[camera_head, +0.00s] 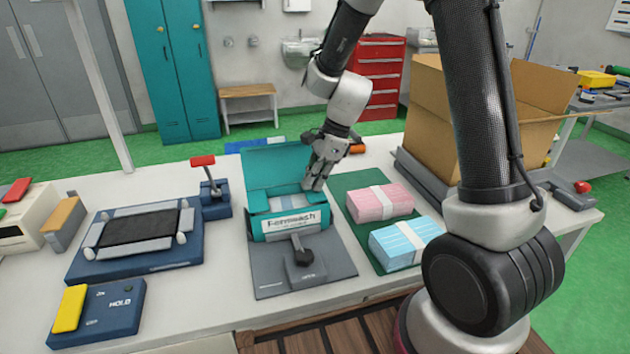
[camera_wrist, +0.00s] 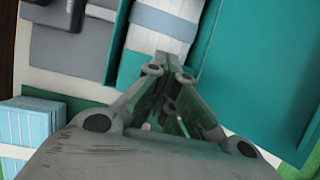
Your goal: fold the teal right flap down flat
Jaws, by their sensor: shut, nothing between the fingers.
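The teal carton (camera_head: 290,223) stands on a grey fixture plate, with a white label on its front. Its large back lid (camera_head: 272,165) is raised and open; it also shows as the broad teal panel in the wrist view (camera_wrist: 255,65). A white stack with a blue band (camera_wrist: 165,25) lies inside the carton. My gripper (camera_head: 316,187) is at the carton's right end, pointing down, its fingertips (camera_wrist: 168,72) together and empty beside the stack's near end. The right flap cannot be told apart clearly; my gripper covers much of that end.
Pink (camera_head: 380,202) and blue (camera_head: 405,242) mask packs lie on a green mat to the right. A red-topped lever (camera_head: 208,180) is left; a large cardboard box (camera_head: 440,117) is right.

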